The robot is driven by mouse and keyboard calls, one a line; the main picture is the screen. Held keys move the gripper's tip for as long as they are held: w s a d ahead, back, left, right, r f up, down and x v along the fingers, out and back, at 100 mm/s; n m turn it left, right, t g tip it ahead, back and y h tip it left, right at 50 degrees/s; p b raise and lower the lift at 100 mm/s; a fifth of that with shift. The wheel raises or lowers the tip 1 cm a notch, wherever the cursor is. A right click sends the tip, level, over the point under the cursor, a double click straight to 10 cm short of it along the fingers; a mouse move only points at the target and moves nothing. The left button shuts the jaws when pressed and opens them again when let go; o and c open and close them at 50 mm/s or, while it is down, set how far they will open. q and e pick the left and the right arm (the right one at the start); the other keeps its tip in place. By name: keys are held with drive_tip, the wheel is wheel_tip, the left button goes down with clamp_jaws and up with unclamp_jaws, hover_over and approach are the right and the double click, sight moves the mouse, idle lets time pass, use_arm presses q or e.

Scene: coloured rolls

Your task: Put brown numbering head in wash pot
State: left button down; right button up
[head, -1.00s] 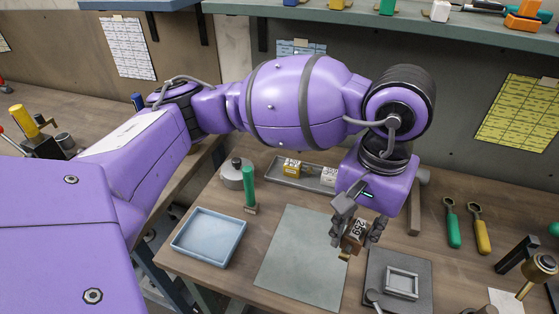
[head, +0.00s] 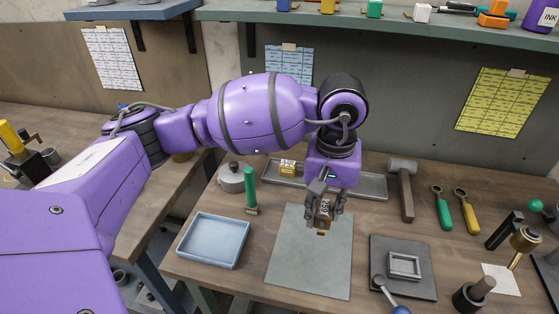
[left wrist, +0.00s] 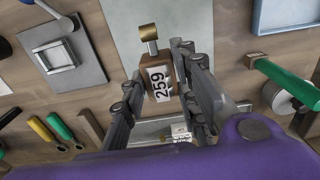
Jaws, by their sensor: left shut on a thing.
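My left gripper (head: 325,210) is shut on the brown numbering head (head: 324,213), a small block with a white number label and a brass end. It is held above the grey-green mat (head: 300,265). The pot is partly hidden in the left wrist view (left wrist: 283,98). My right gripper is out of view.
A green-handled tool (head: 251,188) stands by the round pot. A pale blue tray (head: 213,240) lies left of the mat. A dark plate with a frame (head: 404,280) lies right.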

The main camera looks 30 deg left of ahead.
sight(320, 209)
use_arm(q)
drive_tip(key=w+f, duration=0.1)
drive_tip(key=w+a+f, duration=0.1)
drive_tip(key=f, duration=0.1)
drive_tip(key=w+f, duration=0.1)
drive_tip(key=shift+a+f, duration=0.3)
drive_tip(key=shift+a, duration=0.05)
drive_tip(key=shift+w+a+f, duration=0.1)
drive_tip(key=shift+f, duration=0.9)
drive_tip(key=shift+w+a+f, duration=0.1)
drive_tip(key=shift+f, duration=0.9)
drive_tip(key=c, duration=1.4)
unclamp_jaws()
drive_tip(key=shift+r, duration=0.1)
